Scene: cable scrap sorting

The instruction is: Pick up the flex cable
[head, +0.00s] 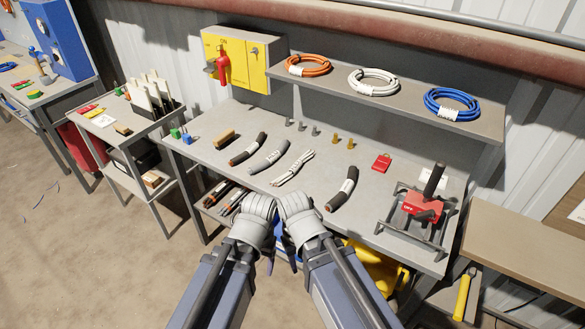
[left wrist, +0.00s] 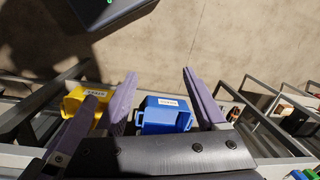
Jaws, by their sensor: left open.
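Several short cable pieces lie on the grey workbench (head: 230,165): a dark one (head: 247,149), a grey one (head: 268,156), a white stranded one (head: 293,168) and a thick dark one (head: 342,190). Their labels are too small to read, so I cannot tell which is the flex cable. My left gripper (head: 263,260) is in front of the bench's front edge, apart from the cables. It is open and empty in the left wrist view (left wrist: 162,100). My right gripper (head: 289,258) is close beside it, its jaws mostly hidden by its wrist.
A blue bin (left wrist: 165,119) and a yellow bin (left wrist: 85,100) show in the left wrist view. A red device (head: 422,207) stands at the bench's right. Coiled cables, including a white coil (head: 373,82), lie on the shelf (head: 435,112). A side cart (head: 112,133) stands left.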

